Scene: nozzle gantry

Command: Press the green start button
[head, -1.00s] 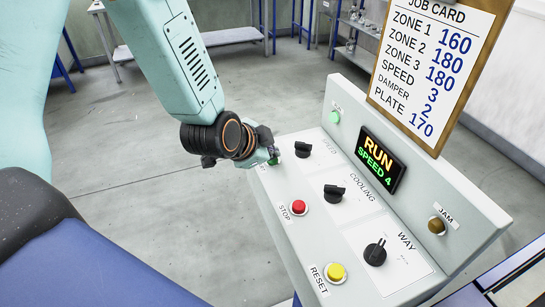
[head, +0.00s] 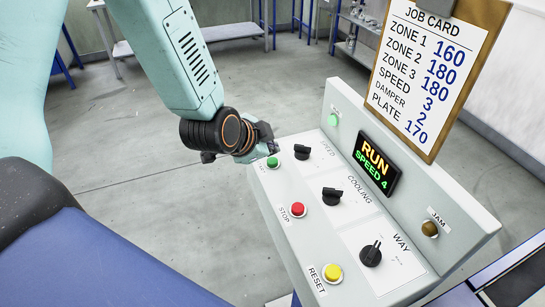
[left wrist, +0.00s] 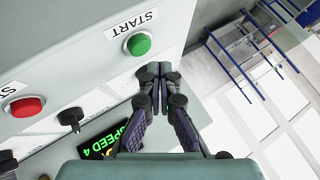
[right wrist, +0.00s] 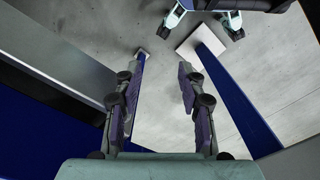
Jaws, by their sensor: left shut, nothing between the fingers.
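The green start button (head: 273,162) sits at the far left corner of the sloped control panel (head: 322,238), and it also shows in the left wrist view (left wrist: 139,44) beside a START label. My left gripper (head: 266,146) is just beyond and above the button in the head view. In the left wrist view, its shut, empty fingertips (left wrist: 158,70) are just below the button in the picture, apart from its face. The display (head: 377,162) reads RUN, SPEED 4. My right gripper (right wrist: 160,68) is open and empty, showing only in its wrist view.
A red stop button (head: 298,209), yellow reset button (head: 333,272) and black knobs, including the lower one (head: 371,254), share the panel. A green lamp (head: 334,120) and a dull amber jam lamp (head: 430,228) are on the upright face. A job card (head: 433,75) stands above.

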